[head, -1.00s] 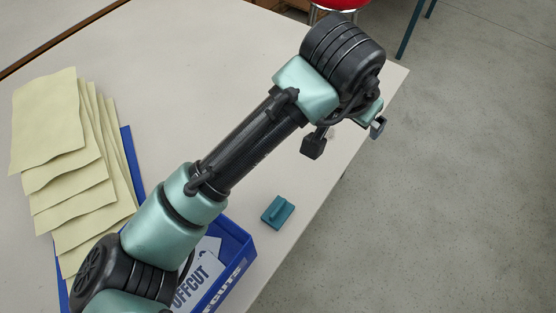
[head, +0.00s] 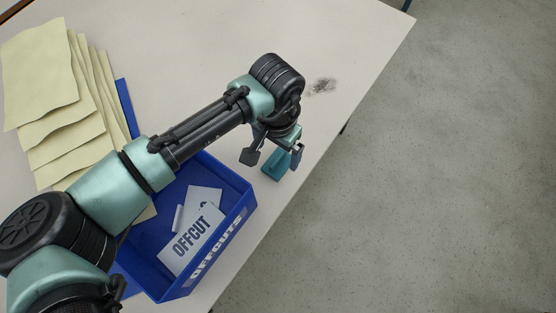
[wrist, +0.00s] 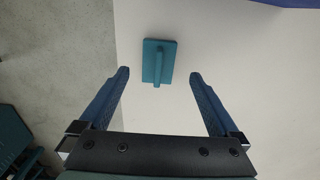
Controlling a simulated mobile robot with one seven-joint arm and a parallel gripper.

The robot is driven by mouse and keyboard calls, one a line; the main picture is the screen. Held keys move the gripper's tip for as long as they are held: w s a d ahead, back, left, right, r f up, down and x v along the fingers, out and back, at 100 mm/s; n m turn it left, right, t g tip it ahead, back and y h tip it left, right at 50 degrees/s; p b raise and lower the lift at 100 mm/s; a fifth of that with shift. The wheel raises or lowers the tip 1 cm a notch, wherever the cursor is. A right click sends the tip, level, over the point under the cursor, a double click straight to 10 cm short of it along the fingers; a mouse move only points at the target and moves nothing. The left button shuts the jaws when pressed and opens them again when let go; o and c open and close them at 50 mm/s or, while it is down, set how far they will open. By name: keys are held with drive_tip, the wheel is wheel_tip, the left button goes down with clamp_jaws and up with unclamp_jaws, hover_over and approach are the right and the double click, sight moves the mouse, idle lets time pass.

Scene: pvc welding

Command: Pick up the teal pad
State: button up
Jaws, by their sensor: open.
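The teal pad (head: 277,165) lies on the table near its right edge, just right of the blue bin. In the wrist view the teal pad (wrist: 159,62) lies flat, with a raised handle along its middle. My gripper (head: 274,158) hangs over the pad in the head view and partly hides it. In the wrist view my gripper (wrist: 160,75) is open, with its two blue fingers spread wide. The pad shows between and slightly beyond the fingertips, and nothing is held.
A blue bin (head: 243,205) marked OFFCUTS holds grey offcut pieces (head: 192,238) beside the pad. Yellowish sheets (head: 45,85) lie fanned at the left. A dark smudge (head: 321,86) marks the clear table top (head: 350,40). The table edge drops to concrete floor (head: 450,180).

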sight(278, 159)
wheel_tip(278, 159, down, 5)
drive_tip(key=shift+d, duration=0.15)
drive_tip(key=shift+s, duration=0.1)
drive_tip(key=c, duration=1.4)
wheel_tip(278, 159, up, 10)
drive_tip(key=shift+r+p, duration=0.1)
drive_tip(key=shift+p, duration=0.25)
drive_tip(key=shift+c, duration=0.2)
